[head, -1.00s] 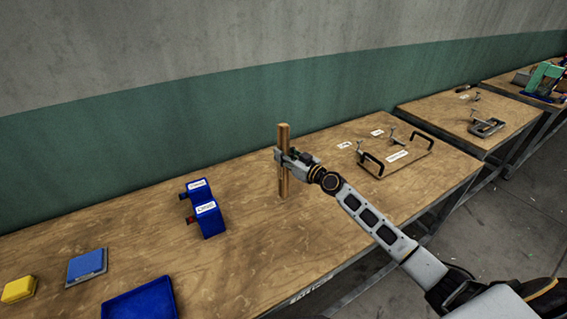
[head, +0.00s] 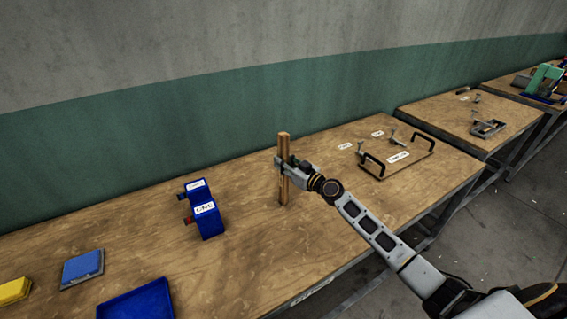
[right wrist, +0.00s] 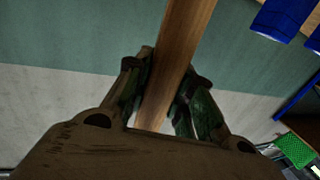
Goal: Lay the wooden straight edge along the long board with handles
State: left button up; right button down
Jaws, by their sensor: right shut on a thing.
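The wooden straight edge (head: 284,148) is a narrow wooden bar, held upright over the front table. My right gripper (head: 283,165) is shut on it around its middle. In the right wrist view the fingers (right wrist: 165,95) close on both sides of the straight edge (right wrist: 178,45). Its lower end is close to the table top; I cannot tell whether it touches. The long board with handles (head: 400,160) lies on the table to the right of the gripper, with a black handle at each end and a white label. My left gripper is not in view.
A blue tray (head: 138,303), a blue pad (head: 82,268) and a yellow block (head: 14,290) lie at the lower left. Small clamps (head: 391,137) stand by the board. The table (head: 250,262) is clear around the straight edge.

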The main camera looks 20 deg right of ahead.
jog(key=shift+f, duration=0.1)
jog(key=c, duration=1.3)
grip_release()
jog(key=shift+o, duration=0.3)
jog(key=shift+r, duration=0.2)
jog(key=b+v, duration=0.3)
jog(key=v, duration=0.9)
jog(key=shift+b, duration=0.4)
